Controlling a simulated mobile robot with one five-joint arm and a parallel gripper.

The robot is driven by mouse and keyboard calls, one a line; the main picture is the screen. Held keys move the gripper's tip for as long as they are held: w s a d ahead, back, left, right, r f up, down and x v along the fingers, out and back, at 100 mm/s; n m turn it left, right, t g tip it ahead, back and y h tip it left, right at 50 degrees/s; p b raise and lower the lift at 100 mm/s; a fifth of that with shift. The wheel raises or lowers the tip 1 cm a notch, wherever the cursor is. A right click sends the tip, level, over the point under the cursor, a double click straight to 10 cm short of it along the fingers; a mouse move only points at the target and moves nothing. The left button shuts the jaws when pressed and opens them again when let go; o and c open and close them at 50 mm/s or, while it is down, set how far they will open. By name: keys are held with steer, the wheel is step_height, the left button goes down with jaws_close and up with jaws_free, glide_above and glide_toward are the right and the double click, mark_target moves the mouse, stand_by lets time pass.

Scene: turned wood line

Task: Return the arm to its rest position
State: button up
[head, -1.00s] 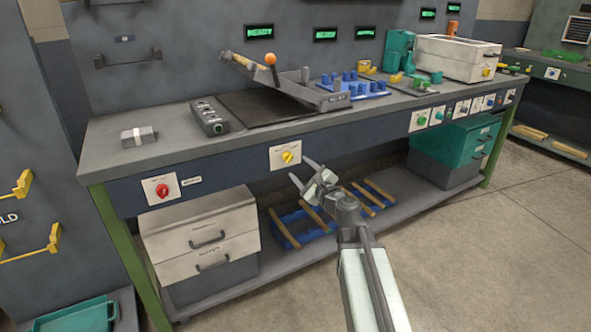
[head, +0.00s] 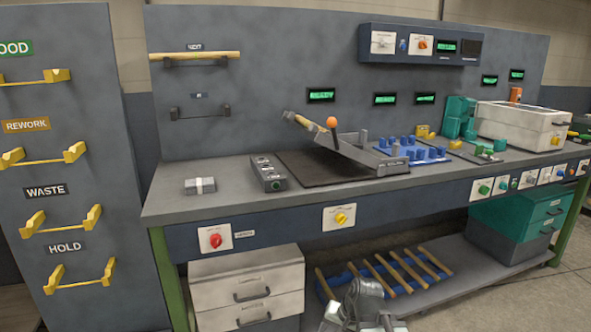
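My gripper (head: 346,309) is at the bottom edge of the head view, in front of the workbench's lower shelf. My arm is folded low, and only its upper part shows. The finger tips cannot be made out clearly, so I cannot tell whether they are apart. I see nothing held in it. The workbench (head: 420,196) stands beyond it, and my gripper appears well below the bench top.
Several wooden rods (head: 412,272) lie on a blue rack on the lower shelf behind my gripper. A drawer unit (head: 250,277) stands left of it. A rack panel (head: 95,130) with yellow brackets is at the far left. Open floor (head: 500,308) lies right.

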steer(key=s+d+f+n+g+h, duration=0.2)
steer(key=s+d+n+g+h, duration=0.1)
steer(key=s+d, duration=0.3)
step_height(320, 180, up, 34)
steer(key=p, duration=3.3)
steer(key=shift+s+a+f, duration=0.15)
steer(key=shift+s+f, duration=0.05)
steer(key=shift+f, duration=0.05)
